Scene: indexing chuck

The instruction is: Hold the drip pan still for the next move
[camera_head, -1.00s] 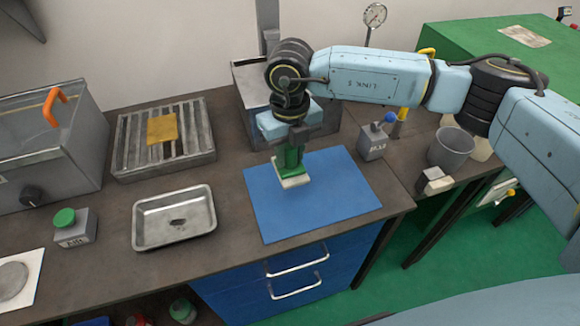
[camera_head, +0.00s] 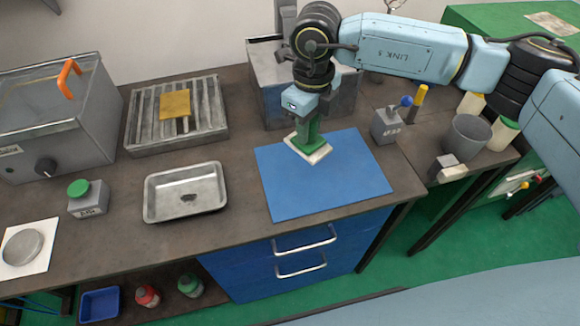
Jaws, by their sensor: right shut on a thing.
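The drip pan appears to be the shallow grey metal tray (camera_head: 165,206) with a dark patch on its floor. It lies flat on the bench, left of the blue mat (camera_head: 325,187). My right gripper (camera_head: 307,122) is away from the tray, above the back part of the mat. It points down and is shut on a green block with a pale square base (camera_head: 308,150). I cannot tell whether that base touches the mat. The finger tips are partly hidden by the gripper body. My left gripper is not in view.
A slatted metal rack (camera_head: 215,128) with a yellow piece stands behind the tray. A green-button box (camera_head: 89,200) is at left and a metal box (camera_head: 268,92) behind the gripper. A blue-knobbed block (camera_head: 386,127) and grey cup (camera_head: 467,138) stand right. The mat's front is clear.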

